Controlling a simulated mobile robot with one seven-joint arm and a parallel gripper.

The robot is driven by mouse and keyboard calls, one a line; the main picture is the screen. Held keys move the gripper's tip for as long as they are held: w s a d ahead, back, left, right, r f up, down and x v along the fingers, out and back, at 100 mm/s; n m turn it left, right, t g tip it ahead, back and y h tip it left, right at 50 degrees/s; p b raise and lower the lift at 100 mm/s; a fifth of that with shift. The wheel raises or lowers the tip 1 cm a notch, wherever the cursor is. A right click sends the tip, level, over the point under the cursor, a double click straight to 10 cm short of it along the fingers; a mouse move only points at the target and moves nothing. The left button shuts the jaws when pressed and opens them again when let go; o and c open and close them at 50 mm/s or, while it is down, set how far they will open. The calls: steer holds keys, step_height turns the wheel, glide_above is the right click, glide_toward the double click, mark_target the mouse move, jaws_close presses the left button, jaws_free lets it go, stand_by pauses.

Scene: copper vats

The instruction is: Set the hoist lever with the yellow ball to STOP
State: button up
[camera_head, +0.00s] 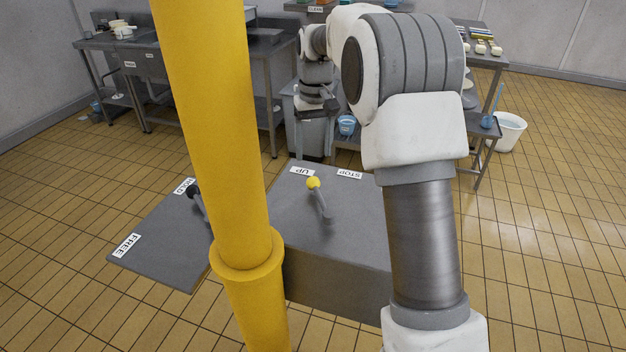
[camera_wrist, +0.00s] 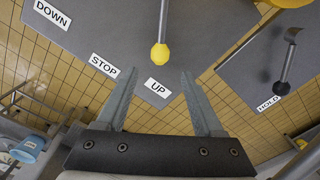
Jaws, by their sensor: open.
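The hoist lever (camera_head: 321,202) is a thin grey rod with a yellow ball (camera_head: 313,183) on its end, rising from a grey panel (camera_head: 345,235). The ball leans toward the UP label (camera_head: 302,171); the STOP label (camera_head: 349,174) is to its right. In the wrist view the yellow ball (camera_wrist: 159,55) is just beside UP (camera_wrist: 157,88), with STOP (camera_wrist: 104,66) and DOWN (camera_wrist: 52,14) further left. My gripper (camera_wrist: 158,72) is open and empty. Its fingertips lie either side of the ball in the picture; whether they reach it in depth I cannot tell. In the head view its fingers cannot be made out.
A thick yellow post (camera_head: 215,120) stands in front of the panels. A second panel (camera_head: 160,245) bears a dark-knobbed lever (camera_head: 197,199) near HOLD (camera_head: 184,186), with FREE (camera_head: 127,245) at its other end. Steel tables (camera_head: 262,45) and a white bucket (camera_head: 509,131) stand behind.

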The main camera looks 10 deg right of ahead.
mark_target(313, 178)
step_height(313, 178, down, 9)
steer(key=shift+a+r+b, duration=0.1)
steer(key=shift+b, duration=0.3)
jaws_close()
stand_by(1.3)
